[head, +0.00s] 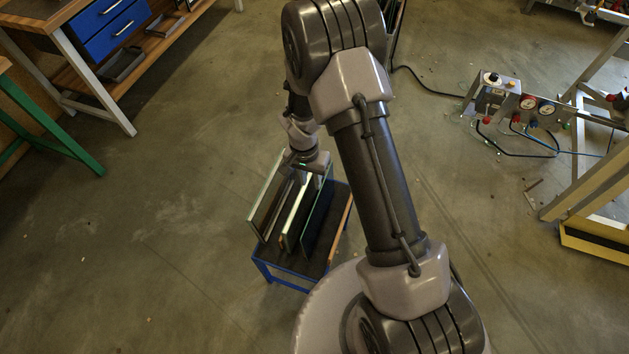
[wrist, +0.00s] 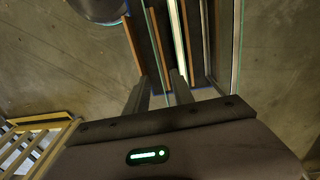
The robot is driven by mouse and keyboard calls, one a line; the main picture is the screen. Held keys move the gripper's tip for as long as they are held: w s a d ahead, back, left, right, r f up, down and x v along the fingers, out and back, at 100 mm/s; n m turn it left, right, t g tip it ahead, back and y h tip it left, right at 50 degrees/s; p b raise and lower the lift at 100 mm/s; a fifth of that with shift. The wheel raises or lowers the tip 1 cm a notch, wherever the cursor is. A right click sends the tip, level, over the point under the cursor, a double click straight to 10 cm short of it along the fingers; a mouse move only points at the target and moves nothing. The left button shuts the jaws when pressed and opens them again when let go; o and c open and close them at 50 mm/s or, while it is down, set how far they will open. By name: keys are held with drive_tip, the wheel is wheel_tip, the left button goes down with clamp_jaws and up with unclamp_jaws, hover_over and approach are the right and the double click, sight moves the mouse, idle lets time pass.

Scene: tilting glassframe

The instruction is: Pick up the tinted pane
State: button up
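The tinted pane (head: 320,217) looks dark with a green edge. It stands upright on the right of a small blue-framed rack (head: 283,283) in the head view. In the wrist view I see it nearly edge-on, as a thin teal line (wrist: 154,42). My gripper (head: 310,172) is over the back end of the panes; in the wrist view its two fingers (wrist: 161,92) are apart, one on each side of that teal edge. Gaps seem to show on both sides, so I see no grip. The fingertips' depth is hard to judge.
A cream-edged pane (head: 294,222) stands close beside the tinted one, and a clear green-edged pane (head: 267,198) stands farther left. Floor left of the rack is clear.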

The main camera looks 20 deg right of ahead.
drive_tip(key=b, duration=0.4)
hover_over(317, 210)
wheel_tip(317, 210, down, 11)
drive_tip(key=f+b, duration=0.2)
drive_tip(key=f, duration=0.4)
drive_tip(key=shift+w, duration=0.2)
drive_tip(key=shift+r, duration=0.1)
clamp_jaws()
idle(0.3)
